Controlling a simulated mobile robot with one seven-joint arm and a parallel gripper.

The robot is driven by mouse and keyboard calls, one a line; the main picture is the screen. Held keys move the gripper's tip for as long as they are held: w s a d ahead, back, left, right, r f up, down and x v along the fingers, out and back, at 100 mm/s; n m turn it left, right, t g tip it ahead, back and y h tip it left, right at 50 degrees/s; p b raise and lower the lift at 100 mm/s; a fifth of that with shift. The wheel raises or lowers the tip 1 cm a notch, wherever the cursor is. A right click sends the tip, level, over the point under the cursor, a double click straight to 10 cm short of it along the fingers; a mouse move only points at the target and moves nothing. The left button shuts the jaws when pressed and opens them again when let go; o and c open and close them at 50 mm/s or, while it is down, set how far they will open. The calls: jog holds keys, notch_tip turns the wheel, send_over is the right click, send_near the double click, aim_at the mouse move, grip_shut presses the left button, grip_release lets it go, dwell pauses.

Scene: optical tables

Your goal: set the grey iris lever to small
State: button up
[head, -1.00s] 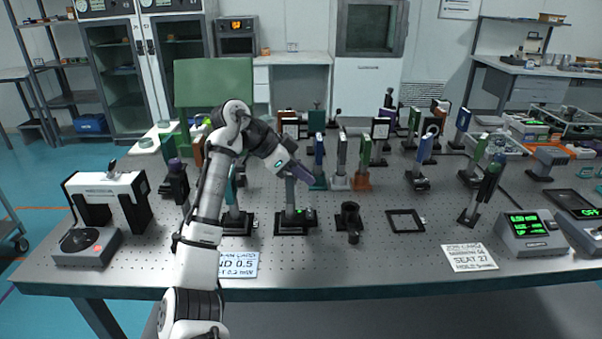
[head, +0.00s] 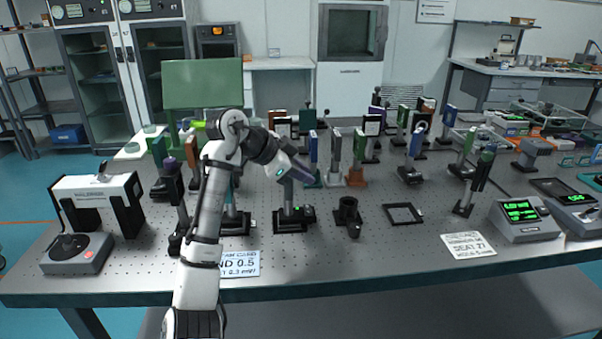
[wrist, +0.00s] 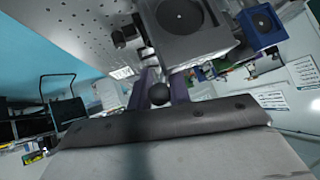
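In the wrist view a grey block (wrist: 184,14) with a dark round opening, which looks like the grey iris, is close above my gripper (wrist: 162,88). A black ball-shaped knob (wrist: 158,94), apparently its lever end, shows between my two purple fingers. The fingers are apart, and I cannot tell whether they press on the knob. In the head view my gripper (head: 299,171) slants down to the right, at the top of a grey post (head: 288,195) on a black base. The gripper covers most of what is on that post, so the lever is hidden there.
A blue block (wrist: 261,22) with a dark opening stands beside the grey one. In the head view a black holder (head: 348,212) and a flat black frame (head: 402,214) lie to the right. Several coloured posts stand behind. The front strip of the table (head: 350,268) is mostly clear.

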jog(key=o, duration=0.4)
jog(key=shift+d, duration=0.1)
jog(key=shift+o, duration=0.2)
jog(key=b+v, duration=0.1)
jog(key=v, duration=1.3)
jog(key=shift+b, duration=0.3)
jog(key=shift+f, duration=0.1)
